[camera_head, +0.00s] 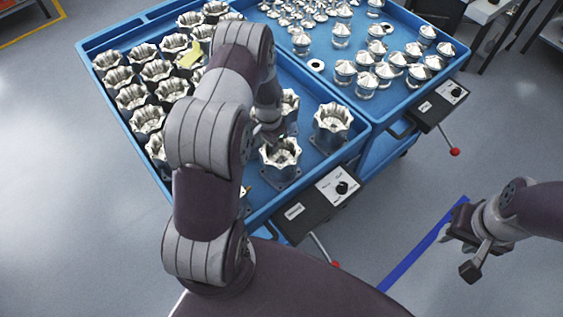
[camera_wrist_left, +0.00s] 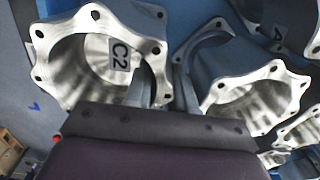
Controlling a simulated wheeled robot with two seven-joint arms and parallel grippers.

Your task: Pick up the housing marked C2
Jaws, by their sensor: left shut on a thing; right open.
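The housing marked C2 (camera_wrist_left: 75,65) is a silvery metal cup with a scalloped, flanged rim. Its C2 label shows on the inner wall in the left wrist view. My left gripper (camera_wrist_left: 163,88) is shut on its rim wall, with one finger inside and one outside. In the head view my left gripper (camera_head: 266,136) is at the rim of the near housing (camera_head: 281,172) in the blue tray cart, partly hidden by my arm. I cannot tell whether that housing is lifted. My right gripper (camera_head: 464,238) is open and empty over the floor at the right.
A neighbouring housing (camera_wrist_left: 255,95) is close beside the gripper. Another housing (camera_head: 332,125) stands to the right in the tray (camera_head: 352,148), and several more fill its left side. A control box (camera_head: 318,205) is on the front edge. A second blue cart (camera_head: 398,103) holds smaller parts.

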